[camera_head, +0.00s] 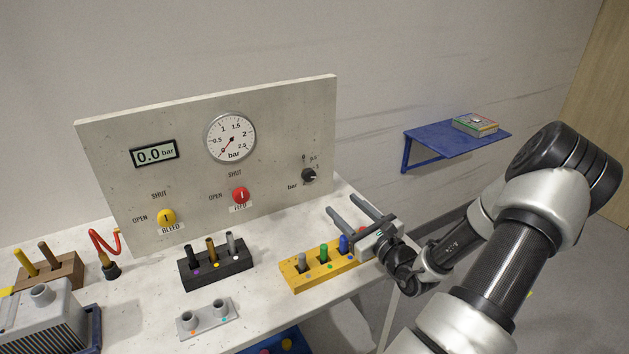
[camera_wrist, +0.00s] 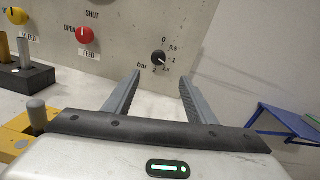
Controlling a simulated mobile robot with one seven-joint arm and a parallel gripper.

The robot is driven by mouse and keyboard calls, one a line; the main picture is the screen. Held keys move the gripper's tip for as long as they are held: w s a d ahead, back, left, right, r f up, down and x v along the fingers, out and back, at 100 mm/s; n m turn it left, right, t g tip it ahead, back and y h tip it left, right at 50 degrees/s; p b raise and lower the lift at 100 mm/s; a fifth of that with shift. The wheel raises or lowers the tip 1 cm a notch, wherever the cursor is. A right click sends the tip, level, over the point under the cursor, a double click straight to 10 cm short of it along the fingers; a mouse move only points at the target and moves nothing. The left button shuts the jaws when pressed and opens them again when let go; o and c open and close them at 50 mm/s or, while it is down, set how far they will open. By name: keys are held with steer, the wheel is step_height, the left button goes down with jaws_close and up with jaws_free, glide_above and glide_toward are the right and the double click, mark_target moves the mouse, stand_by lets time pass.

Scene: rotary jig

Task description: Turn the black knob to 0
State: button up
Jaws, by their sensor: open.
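The black knob (camera_head: 309,175) is on the lower right of the upright grey panel (camera_head: 120,150), with a printed scale around it and the word "bar" at its lower left. In the wrist view the knob (camera_wrist: 158,58) lies ahead, between and beyond my fingers; its scale reads 0, 0.5, 1, 1.5 and 2. Its white pointer mark is small; it seems to point to the lower right, away from the 0 at the top. My gripper (camera_head: 342,212) is open and empty, below and to the right of the knob, not touching it.
A yellow block (camera_head: 300,283) with coloured pegs stands close below my gripper. A black peg block (camera_head: 218,268), a red knob (camera_head: 240,195) and a yellow knob (camera_head: 167,217) are further left. A blue wall shelf (camera_head: 440,143) is at the right. The digital display (camera_head: 154,153) shows 0.0 bar.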

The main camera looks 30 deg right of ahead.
mark_target(311, 176)
steer(key=w, duration=1.6)
steer(key=shift+w, duration=0.4)
steer(key=c, duration=1)
